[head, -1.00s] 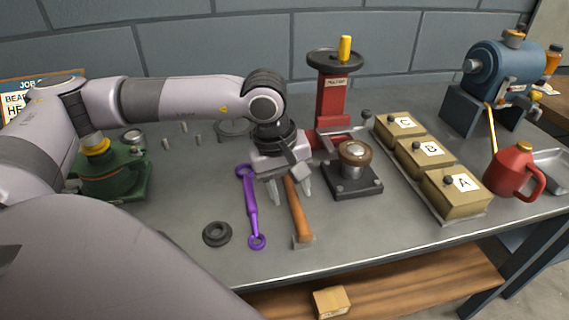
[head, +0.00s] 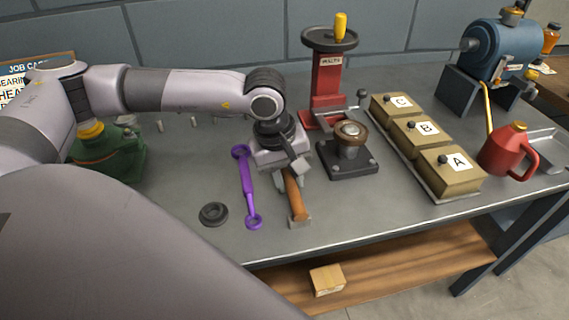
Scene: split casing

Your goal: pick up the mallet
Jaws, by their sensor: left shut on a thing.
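My left gripper (head: 290,186) comes down from above and is shut on the mallet's handle. I cannot tell whether the mallet touches the bench. My right gripper is not in view.
A purple wrench (head: 248,190) lies close left of the mallet, and a black ring (head: 214,214) lies farther left. A dark fixture (head: 350,160) and a red press (head: 327,85) stand right and behind. Lettered boxes (head: 450,172) and a red can (head: 508,150) stand at right.

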